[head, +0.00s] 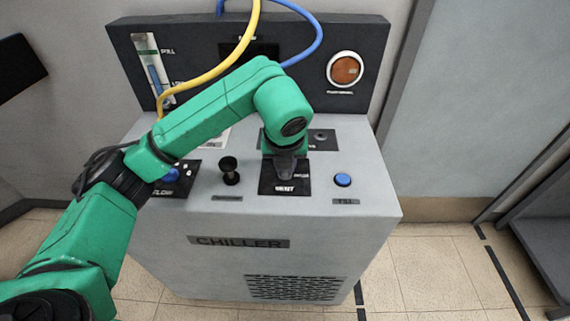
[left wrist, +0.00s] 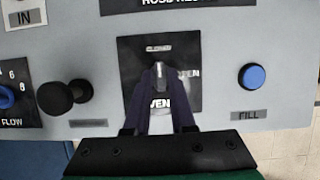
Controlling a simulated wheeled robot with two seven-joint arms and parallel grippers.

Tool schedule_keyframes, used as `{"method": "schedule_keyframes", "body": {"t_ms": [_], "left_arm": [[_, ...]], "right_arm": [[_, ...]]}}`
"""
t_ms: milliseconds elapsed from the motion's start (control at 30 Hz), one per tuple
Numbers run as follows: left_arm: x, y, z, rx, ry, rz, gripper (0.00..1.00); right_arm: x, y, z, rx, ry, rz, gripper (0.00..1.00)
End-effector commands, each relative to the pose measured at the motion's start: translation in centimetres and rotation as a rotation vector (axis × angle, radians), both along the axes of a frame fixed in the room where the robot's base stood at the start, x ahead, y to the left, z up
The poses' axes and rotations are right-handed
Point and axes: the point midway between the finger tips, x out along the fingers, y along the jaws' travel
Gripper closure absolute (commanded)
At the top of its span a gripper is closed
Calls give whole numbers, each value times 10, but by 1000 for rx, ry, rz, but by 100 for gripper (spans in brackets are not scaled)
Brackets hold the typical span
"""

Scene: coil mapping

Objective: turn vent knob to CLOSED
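The vent knob (left wrist: 159,70) is a small grey bar on a black square plate (left wrist: 183,52) marked CLOSED at the top, OPEN at the right and VENT at the bottom. In the left wrist view the bar runs roughly upright, its far end towards CLOSED. My left gripper (left wrist: 160,82) has its dark fingers on both sides of the knob, with no clear gap between fingertips and bar. In the head view my left gripper (head: 285,162) points down over the vent plate (head: 284,187) and hides the knob. My right gripper is not in view.
The knob is on the grey chiller's (head: 270,215) top panel. A black plunger knob (head: 230,171) and the blue flow knob (head: 171,174) stand to the left, the blue FILL button (head: 343,180) to the right. Yellow (head: 225,62) and blue (head: 313,42) hoses hang behind my arm.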

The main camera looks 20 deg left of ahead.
Motion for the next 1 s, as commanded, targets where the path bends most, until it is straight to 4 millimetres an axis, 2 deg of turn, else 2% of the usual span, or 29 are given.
{"method": "schedule_keyframes", "body": {"t_ms": [333, 467, 567, 700, 800, 900, 1000], "left_arm": [[-1, 0, 0, 1, 2, -1, 54], [-3, -1, 7, 0, 1, -2, 54], [-8, -3, 21, -1, 0, -4, 54], [-21, -6, 53, 0, -4, -4, 54], [-31, -8, 86, 3, -6, -3, 54], [-42, -11, 111, 3, -7, -2, 54], [-49, -13, 126, 2, -2, -1, 54]], "right_arm": [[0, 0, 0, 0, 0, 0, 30], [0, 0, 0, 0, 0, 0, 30], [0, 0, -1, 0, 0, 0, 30], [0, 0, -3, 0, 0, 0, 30], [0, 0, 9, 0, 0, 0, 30], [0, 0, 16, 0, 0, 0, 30], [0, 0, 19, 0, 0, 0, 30]]}}
